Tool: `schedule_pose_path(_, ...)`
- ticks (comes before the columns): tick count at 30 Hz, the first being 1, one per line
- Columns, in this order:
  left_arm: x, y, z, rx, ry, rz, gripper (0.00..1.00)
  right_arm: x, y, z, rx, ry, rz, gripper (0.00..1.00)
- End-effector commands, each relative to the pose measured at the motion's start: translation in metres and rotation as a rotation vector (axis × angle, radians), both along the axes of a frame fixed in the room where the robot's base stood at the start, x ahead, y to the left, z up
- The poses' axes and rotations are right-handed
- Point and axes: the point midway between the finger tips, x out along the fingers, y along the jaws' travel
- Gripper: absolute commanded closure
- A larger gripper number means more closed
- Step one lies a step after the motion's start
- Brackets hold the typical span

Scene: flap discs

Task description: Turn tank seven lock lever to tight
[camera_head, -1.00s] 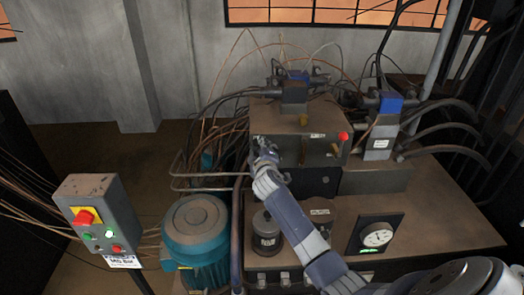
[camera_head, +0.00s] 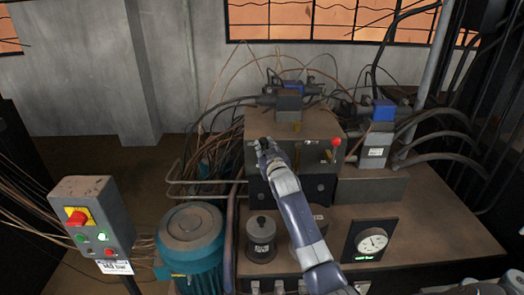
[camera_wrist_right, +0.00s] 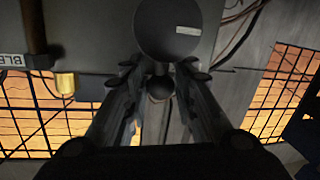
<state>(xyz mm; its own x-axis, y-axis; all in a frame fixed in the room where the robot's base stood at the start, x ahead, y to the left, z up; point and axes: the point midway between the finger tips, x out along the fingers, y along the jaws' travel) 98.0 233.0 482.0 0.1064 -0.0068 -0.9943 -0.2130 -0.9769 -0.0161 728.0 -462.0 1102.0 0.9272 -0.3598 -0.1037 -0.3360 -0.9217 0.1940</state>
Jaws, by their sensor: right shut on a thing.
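My right gripper (camera_head: 267,148) is at the left part of the front of a grey-brown valve block (camera_head: 312,126). In the right wrist view, its fingers (camera_wrist_right: 160,88) are closed around a small dark knob-ended lever (camera_wrist_right: 160,86), in front of a larger dark round disc (camera_wrist_right: 172,28) with a pale label. The label cannot be read. Further right on the block's front are a red ball-ended lever (camera_head: 336,142) and a brass-coloured lever (camera_head: 327,155). The lever's exact angle is hard to tell. My left gripper is not in view.
A black labelled canister (camera_head: 261,240) and a round gauge (camera_head: 372,242) are below the block. A teal motor (camera_head: 191,243) and a button box (camera_head: 92,212) with a red button stand to the left. Cables (camera_head: 215,140) and hoses (camera_head: 440,120) crowd both sides of the block.

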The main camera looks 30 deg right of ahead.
Motion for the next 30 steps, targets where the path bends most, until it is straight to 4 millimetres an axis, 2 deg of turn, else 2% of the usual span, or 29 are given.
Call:
schedule_pose_path(12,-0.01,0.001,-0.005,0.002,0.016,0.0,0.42,-0.006,-0.009,-0.001,0.162,-0.099,-0.002,1.0)
schedule_pose_path(29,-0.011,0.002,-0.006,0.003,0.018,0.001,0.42,-0.006,-0.01,-0.001,0.185,-0.112,-0.001,1.0)
schedule_pose_path(30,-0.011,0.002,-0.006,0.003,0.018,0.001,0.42,-0.006,-0.01,-0.001,0.185,-0.112,-0.001,0.66)
